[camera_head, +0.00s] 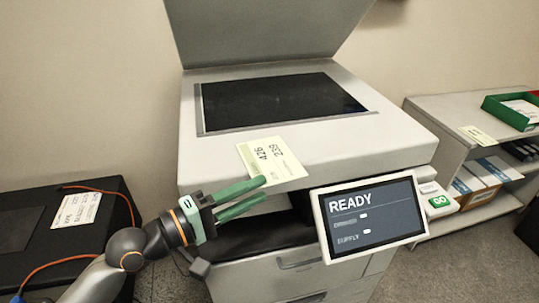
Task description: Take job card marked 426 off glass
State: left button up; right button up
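The pale job card (271,159) reads 426 and 239, printed upside down from my view. It lies on the light front rim of the copier, off the dark glass (280,100), close to the front edge. My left gripper (266,188) comes in from the lower left with two green fingers. A narrow gap shows between them and nothing is seen in it. The upper fingertip overlaps the card's lower left corner in the picture; I cannot tell whether it touches. The glass is bare. My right gripper is not in view.
The copier's lid (260,30) stands raised. A screen (371,217) reading READY and a green GO button (439,201) are at the front right. A black surface at left holds another card (76,211). A right shelf holds a card (477,134) and green tray (513,109).

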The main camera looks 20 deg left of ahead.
aim_at(278, 178)
pick_arm(q)
jog(key=shift+p+x, duration=0.5)
jog(key=shift+x, duration=2.7)
jog(key=shift+w+a+f, duration=0.1)
jog(key=shift+a, duration=0.15)
grip_shut()
